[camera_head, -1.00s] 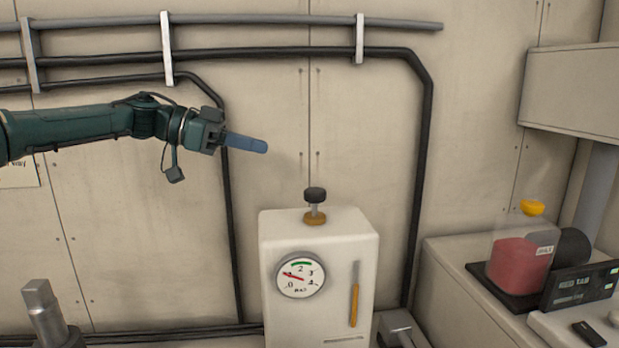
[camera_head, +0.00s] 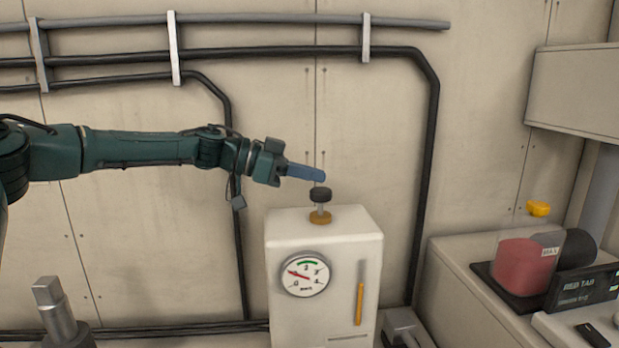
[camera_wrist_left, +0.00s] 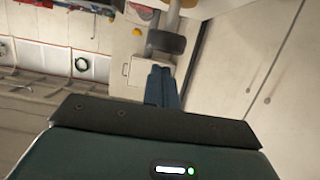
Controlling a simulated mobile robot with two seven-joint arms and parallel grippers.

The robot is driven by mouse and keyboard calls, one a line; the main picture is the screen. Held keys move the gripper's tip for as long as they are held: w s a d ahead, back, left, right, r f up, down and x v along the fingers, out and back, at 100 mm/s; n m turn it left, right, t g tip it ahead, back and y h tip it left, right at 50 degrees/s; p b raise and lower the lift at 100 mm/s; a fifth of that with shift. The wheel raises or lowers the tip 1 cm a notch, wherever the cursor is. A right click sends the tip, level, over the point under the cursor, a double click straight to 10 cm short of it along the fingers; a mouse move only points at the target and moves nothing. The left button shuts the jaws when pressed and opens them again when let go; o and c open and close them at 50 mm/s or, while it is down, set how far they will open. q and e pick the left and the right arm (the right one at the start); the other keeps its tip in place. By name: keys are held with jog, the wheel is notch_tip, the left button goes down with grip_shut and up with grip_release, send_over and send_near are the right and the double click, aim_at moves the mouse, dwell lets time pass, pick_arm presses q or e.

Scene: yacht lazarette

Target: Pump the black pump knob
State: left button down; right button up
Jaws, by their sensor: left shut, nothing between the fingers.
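The black pump knob (camera_head: 320,194) stands on a short metal stem above a brass collar (camera_head: 322,217) on top of a white pump box (camera_head: 335,222). My left gripper (camera_head: 322,175) is shut and empty, its blue fingers just above the knob, with a slim gap or light contact that I cannot tell apart. In the left wrist view the shut fingers (camera_wrist_left: 161,90) point toward a dark round shape, the knob (camera_wrist_left: 166,42). The dial gauge (camera_head: 304,274) on the box front has its red needle pointing to the upper left, toward the low numbers. My right gripper is not in view.
Pipes (camera_head: 270,52) run along the wall behind the box. A clear jug of red liquid (camera_head: 524,262) with a yellow cap stands on a bench at right. A metal post (camera_head: 55,308) stands at lower left. The air left of the box is free.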

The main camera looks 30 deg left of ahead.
pick_arm(q)
jog(key=shift+f, duration=0.55)
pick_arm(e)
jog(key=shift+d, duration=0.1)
pick_arm(q)
notch_tip(320, 180, down, 3)
jog(key=shift+f+b, duration=0.15)
jog(key=shift+b, duration=0.95)
jog(key=shift+f, duration=0.2)
jog(key=shift+r, duration=0.1)
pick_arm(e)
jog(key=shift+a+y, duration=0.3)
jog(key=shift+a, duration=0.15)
